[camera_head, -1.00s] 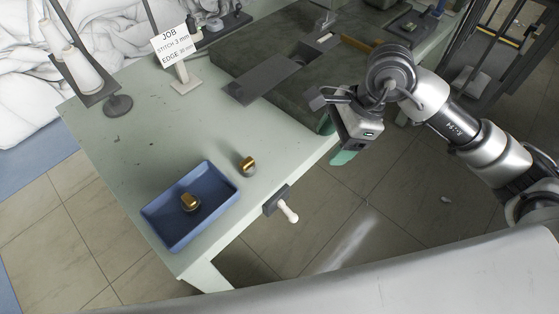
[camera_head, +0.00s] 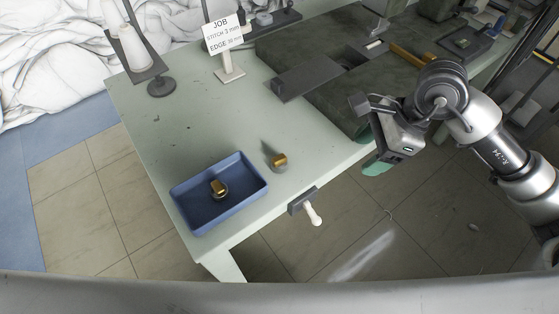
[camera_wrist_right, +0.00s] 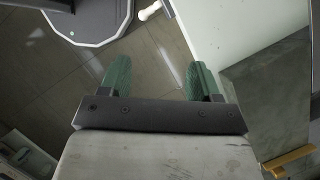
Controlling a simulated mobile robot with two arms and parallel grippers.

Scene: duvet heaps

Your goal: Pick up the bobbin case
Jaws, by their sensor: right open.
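One small brass, round metal piece (camera_head: 279,161) sits on the pale green table (camera_head: 150,150), just right of a blue tray (camera_head: 182,208). A second, similar brass piece (camera_head: 219,188) lies inside the tray. At this size I cannot tell which is the bobbin case. My right gripper (camera_head: 371,152) is at the table's right edge, well to the right of both pieces. In the right wrist view its green fingers (camera_wrist_right: 160,76) are spread apart with nothing between them, over floor and table edge. My left gripper is not in view.
A white-handled knob (camera_head: 313,214) sticks out from the table's front edge. A job sign (camera_head: 222,40), a thread stand (camera_head: 160,86) and a dark green sewing bed (camera_head: 330,85) stand behind. The table's middle is clear. White duvet heaps (camera_head: 50,60) lie at the back left.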

